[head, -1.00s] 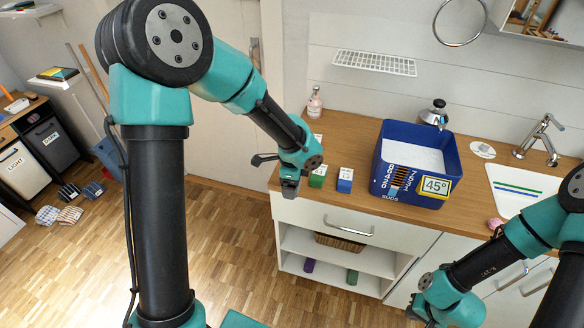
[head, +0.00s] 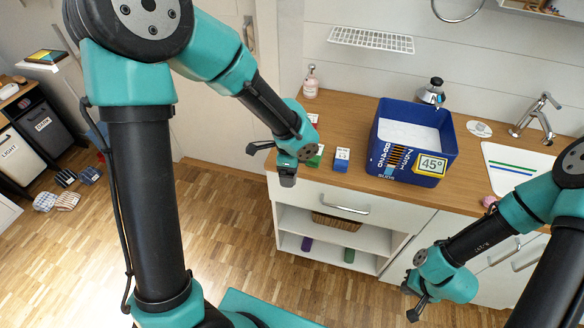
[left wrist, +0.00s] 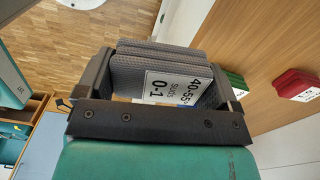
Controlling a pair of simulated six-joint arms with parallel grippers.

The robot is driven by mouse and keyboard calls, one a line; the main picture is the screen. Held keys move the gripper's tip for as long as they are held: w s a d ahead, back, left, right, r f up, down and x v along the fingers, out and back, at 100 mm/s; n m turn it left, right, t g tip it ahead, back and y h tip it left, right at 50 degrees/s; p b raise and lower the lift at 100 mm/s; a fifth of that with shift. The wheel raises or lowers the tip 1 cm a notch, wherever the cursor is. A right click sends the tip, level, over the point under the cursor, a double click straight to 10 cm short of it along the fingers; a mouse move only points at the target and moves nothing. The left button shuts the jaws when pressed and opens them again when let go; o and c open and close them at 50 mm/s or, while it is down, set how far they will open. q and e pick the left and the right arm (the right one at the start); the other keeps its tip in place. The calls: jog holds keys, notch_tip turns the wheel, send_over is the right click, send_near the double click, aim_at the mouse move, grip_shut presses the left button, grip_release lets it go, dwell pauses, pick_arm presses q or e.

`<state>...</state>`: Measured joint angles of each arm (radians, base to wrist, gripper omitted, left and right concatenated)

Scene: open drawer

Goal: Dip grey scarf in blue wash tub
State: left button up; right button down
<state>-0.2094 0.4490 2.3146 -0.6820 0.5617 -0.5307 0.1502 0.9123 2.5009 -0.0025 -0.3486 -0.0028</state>
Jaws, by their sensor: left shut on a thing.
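The grey scarf (left wrist: 160,78) is a folded, fine-patterned bundle with a white tag reading 40-55° and suds 0-1. My left gripper (left wrist: 163,84) is shut on it; in the head view the gripper (head: 287,168) hangs in front of the counter's left end, left of the tub. Only a small grey end of the scarf shows there. The blue wash tub (head: 385,165) stands on the counter with white content inside and a yellow 45° sign on its front. My right gripper (head: 413,298) is low at the right, its fingers apart and empty.
A soap bottle (head: 311,85) and kettle-like metal vessel (head: 432,92) are behind. A sink (head: 515,165) with tap is at right. Hampers (head: 48,135) stand far left.

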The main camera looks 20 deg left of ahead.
pick_arm(q)
jog(key=w+r+n, duration=0.4)
jog(key=r+n, duration=0.3)
jog(key=r, duration=0.2)
jog(key=w+r+n, duration=0.5)
jog(key=r+n, duration=0.3)
jog(key=r, duration=0.1)
jog(key=shift+w+a+r+n, duration=0.15)
jog(key=shift+a+n, duration=0.15)
jog(key=shift+a, duration=0.1)
